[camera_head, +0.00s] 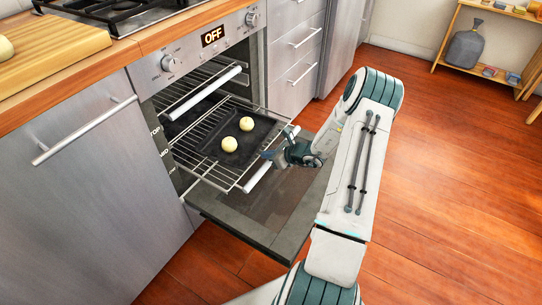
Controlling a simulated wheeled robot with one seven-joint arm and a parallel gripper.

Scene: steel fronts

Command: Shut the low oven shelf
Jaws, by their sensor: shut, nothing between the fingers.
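The oven (205,45) has its door (285,205) folded down open. A wire shelf (214,180) is pulled out over the door, with a pale bar (258,180) along its front edge. It carries a dark baking tray (207,151) with two pale round balls on it. Another wire shelf with a pale front bar (205,93) sits above, farther in. My gripper (268,156) is shut and empty near the pulled-out shelf's front edge. I cannot tell whether it touches the shelf. My gripper and arm hide part of the front bar and door.
A steel cabinet front (90,190) with a bar handle stands left of the oven. Steel drawers (297,55) stand to its right. A wooden board (50,55) lies on the counter. The wooden floor (455,190) on the right is clear.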

